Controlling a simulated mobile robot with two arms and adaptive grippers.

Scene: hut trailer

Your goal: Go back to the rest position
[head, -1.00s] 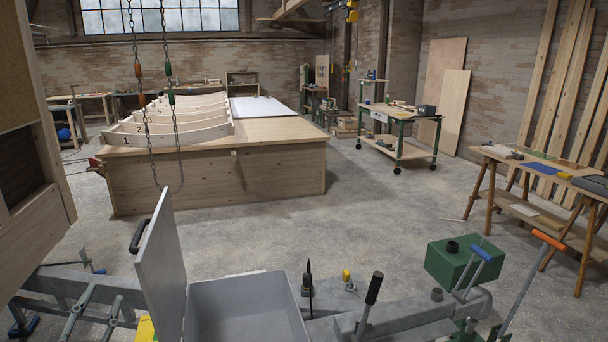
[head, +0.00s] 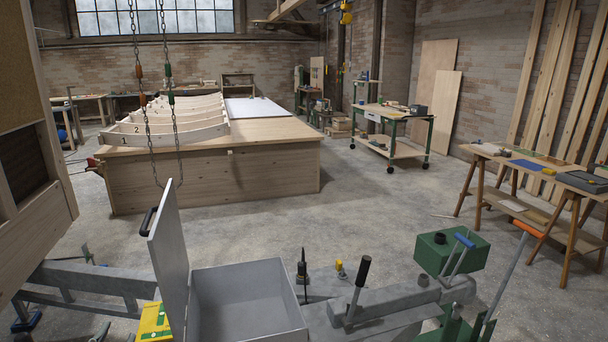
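My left gripper (head: 100,331) shows only as a small dark grey piece at the bottom left edge of the head view. The rest of it is cut off, so its opening and any load in it are hidden. It is left of the yellow item beside the grey box, and I see nothing touching it. My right gripper is not in view.
An open grey box (head: 247,277) with a raised lid (head: 168,248) stands close in front, on the grey trailer frame (head: 85,277). A yellow item (head: 154,323) is at its left. A lever (head: 358,290) and a green box (head: 446,254) are at the right. Open floor lies beyond.

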